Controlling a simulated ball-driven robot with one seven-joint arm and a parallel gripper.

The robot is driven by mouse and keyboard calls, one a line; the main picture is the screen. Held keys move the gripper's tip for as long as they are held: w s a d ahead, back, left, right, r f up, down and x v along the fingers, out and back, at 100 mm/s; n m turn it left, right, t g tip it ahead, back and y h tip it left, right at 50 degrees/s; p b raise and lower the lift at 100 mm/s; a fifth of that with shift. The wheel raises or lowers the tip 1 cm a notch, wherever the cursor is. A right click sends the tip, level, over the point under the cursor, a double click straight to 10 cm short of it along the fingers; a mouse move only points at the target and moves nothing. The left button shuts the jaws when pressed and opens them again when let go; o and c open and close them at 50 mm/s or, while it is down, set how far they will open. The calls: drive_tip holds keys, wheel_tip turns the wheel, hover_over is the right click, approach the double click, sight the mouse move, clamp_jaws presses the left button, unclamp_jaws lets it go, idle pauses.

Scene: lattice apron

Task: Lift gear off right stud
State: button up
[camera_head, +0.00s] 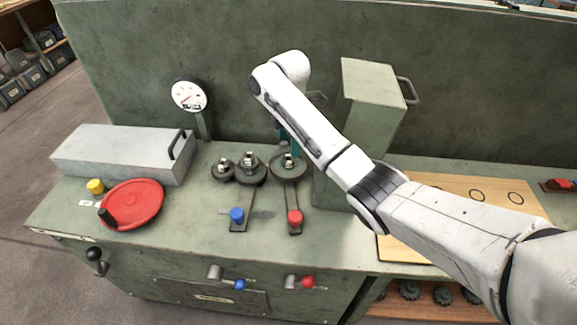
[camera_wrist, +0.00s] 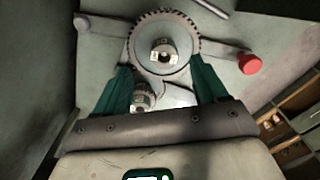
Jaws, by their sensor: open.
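The dark toothed gear on the right stud (camera_head: 289,167) sits at the right end of a row on the green bench. In the wrist view this gear (camera_wrist: 180,31) shows with a light hub and stud at its middle. My gripper (camera_head: 290,148) is over it, fingers pointing down. In the wrist view my gripper (camera_wrist: 161,66) is open, a teal finger at each lower side of the gear, with nothing held. I cannot tell the height gap. The middle gear (camera_head: 248,177) and a small left gear (camera_head: 222,172) are beside it. A smaller gear (camera_wrist: 144,98) shows partly between the fingers.
A red-knobbed lever (camera_head: 294,217) and a blue-knobbed lever (camera_head: 237,215) lie in front of the gears. A tall green box (camera_head: 368,85) stands right, a gauge (camera_head: 189,96) behind left. A red handwheel (camera_head: 138,203) and grey box (camera_head: 115,150) are further left.

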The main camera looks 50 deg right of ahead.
sight(288, 155)
drive_tip(key=f, duration=0.2)
drive_tip(key=f+p, duration=0.1)
drive_tip(key=f, duration=0.1)
drive_tip(key=shift+s+a+f, duration=0.1)
drive_tip(key=shift+s+a, duration=0.1)
drive_tip(key=shift+a, duration=0.1)
drive_tip(key=shift+f, duration=0.65)
drive_tip(key=shift+c, duration=0.4)
clamp_jaws()
drive_tip(key=shift+w+r, duration=0.1)
drive_tip(key=shift+r, duration=0.05)
